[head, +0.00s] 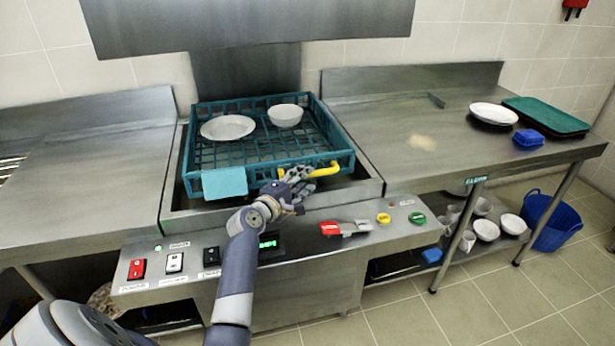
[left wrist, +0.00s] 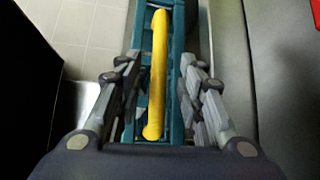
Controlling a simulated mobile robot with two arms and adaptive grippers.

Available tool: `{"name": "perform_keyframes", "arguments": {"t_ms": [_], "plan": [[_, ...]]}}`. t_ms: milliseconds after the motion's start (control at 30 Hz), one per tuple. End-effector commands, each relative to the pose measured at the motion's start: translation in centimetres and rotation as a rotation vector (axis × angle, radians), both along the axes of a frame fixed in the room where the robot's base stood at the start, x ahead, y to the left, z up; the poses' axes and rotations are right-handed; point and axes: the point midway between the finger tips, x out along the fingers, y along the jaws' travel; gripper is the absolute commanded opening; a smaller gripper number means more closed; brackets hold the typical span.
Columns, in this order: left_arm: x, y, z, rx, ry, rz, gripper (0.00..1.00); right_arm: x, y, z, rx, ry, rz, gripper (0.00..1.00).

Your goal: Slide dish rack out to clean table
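The teal dish rack (head: 200,150) sits in the steel machine bed between two counters. It holds a white plate (head: 228,127) and a white bowl (head: 285,115). A yellow handle (head: 325,171) is on the rack's front side, and a light teal panel (head: 225,182) hangs at the front left. My left gripper (head: 305,178) is at the yellow handle. In the left wrist view, the open fingers of my left gripper (left wrist: 158,85) stand on either side of the yellow handle (left wrist: 155,75), with gaps on both sides. My right gripper is in neither view.
The right steel table (head: 400,125) has clear surface near the rack. White plates (head: 493,114), a blue container (head: 528,138) and green trays (head: 546,116) stand at its far right. A control panel (head: 180,264) with switches runs along the front. The left counter (head: 90,160) is bare.

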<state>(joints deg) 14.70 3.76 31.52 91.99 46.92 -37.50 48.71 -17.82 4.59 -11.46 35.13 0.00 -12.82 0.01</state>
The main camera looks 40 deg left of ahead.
Motion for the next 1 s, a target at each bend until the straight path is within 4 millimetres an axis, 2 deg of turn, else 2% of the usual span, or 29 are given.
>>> {"name": "perform_keyframes", "arguments": {"t_ms": [100,233,600,633,767,1000], "plan": [[1.5,0.1,-0.2,0.0,-0.001,0.0,0.36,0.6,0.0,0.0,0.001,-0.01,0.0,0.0],[2.4,0.2,-0.3,0.0,0.0,0.0,0.36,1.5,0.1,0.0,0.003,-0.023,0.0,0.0],[2.8,0.2,-0.4,0.002,0.0,0.0,0.36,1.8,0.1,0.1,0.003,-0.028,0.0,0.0],[2.8,0.2,-0.4,0.002,0.0,0.0,0.31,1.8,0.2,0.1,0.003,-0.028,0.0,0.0],[2.8,0.2,-0.4,0.002,0.0,0.0,0.02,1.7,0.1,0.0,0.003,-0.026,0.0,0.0],[2.8,0.1,-0.4,0.002,0.0,0.0,0.0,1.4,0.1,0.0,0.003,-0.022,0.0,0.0]]}}
